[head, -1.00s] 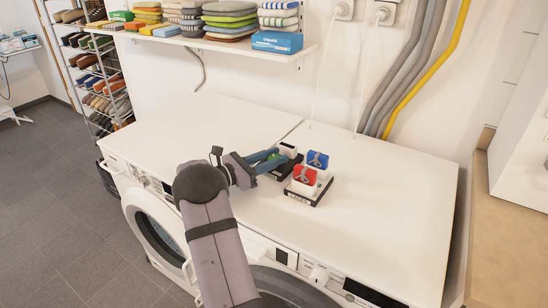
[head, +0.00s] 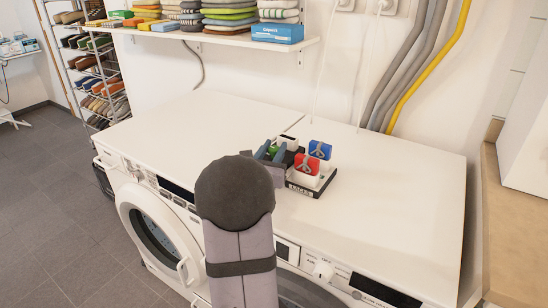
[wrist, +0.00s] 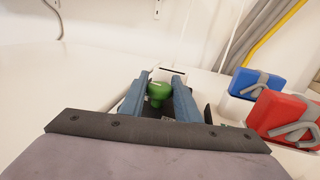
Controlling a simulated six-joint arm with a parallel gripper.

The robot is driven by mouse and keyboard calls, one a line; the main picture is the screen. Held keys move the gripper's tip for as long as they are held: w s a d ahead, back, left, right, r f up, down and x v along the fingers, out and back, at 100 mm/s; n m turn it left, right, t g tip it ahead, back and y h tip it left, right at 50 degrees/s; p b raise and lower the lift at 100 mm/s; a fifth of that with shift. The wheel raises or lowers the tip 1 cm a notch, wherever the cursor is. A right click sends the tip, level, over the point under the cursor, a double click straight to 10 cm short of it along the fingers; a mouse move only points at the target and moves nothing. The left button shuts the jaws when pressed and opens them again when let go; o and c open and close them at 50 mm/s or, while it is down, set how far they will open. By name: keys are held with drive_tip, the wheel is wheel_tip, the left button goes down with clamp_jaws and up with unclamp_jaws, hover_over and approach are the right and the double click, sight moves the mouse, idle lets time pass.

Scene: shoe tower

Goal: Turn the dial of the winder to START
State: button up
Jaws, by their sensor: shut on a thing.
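The winder is a small dark-based unit with a white block (head: 289,142) and a green dial (wrist: 158,92), standing on the white machine top. My gripper (wrist: 166,88) is shut on the green dial, with one blue finger on each side of it. In the head view my gripper (head: 270,150) comes in from the front, and my arm hides part of the winder. The dial's markings cannot be read, so its setting cannot be told.
Right beside the winder, a red block (head: 307,163) and a blue block (head: 320,149), each with a grey handle, sit in white holders on a dark base. The white machine top (head: 400,190) is clear to the right. A shelf (head: 220,40) of folded items hangs behind.

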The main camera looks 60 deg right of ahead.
sight(273, 152)
drive_tip(key=shift+n+t+b, duration=0.3)
drive_tip(key=shift+t, duration=0.2)
drive_tip(key=o, duration=1)
drive_tip(key=shift+a, duration=0.1)
drive_tip(key=shift+b+v, duration=0.4)
drive_tip(key=shift+v, duration=3.2)
drive_tip(key=shift+r, duration=0.15)
